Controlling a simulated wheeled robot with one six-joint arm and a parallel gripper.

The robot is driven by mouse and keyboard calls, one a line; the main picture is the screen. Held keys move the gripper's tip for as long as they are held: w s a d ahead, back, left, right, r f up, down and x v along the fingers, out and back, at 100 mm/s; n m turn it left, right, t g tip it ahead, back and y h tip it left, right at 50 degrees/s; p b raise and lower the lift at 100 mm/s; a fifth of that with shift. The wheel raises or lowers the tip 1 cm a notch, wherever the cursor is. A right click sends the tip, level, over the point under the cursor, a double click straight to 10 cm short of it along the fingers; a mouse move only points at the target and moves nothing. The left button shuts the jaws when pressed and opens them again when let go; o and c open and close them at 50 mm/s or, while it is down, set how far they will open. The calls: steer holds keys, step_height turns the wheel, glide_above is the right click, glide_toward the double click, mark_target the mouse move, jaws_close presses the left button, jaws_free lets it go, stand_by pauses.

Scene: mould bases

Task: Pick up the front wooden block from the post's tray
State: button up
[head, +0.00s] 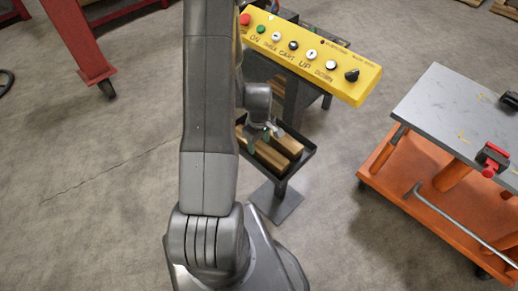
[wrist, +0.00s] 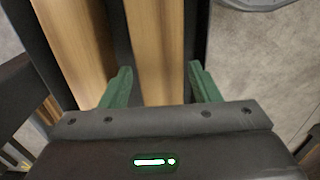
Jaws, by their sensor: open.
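The post's dark tray (head: 283,173) holds long wooden blocks lying side by side. The front wooden block (head: 266,157) lies nearest me, with another block (head: 287,144) behind it. My gripper (head: 263,140) is over the tray, open and empty. In the wrist view my gripper's green fingers (wrist: 160,70) stand on either side of one block (wrist: 158,45), which seems to be the front one. The other block (wrist: 80,45) lies left of the left finger, past a dark gap. I cannot tell how deep the fingertips sit. My arm hides part of the tray's left side.
A yellow control panel (head: 310,55) with several buttons stands just behind the tray. An orange cart (head: 400,165) with a grey top (head: 450,110) is to the right. A red frame (head: 75,40) stands at the far left. The floor between is clear.

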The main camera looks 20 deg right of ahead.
steer(key=shift+f, duration=1.05)
steer(key=shift+c, duration=0.5)
steer(key=c, duration=0.8)
steer(key=shift+r, duration=0.15)
steer(key=shift+c, duration=0.2)
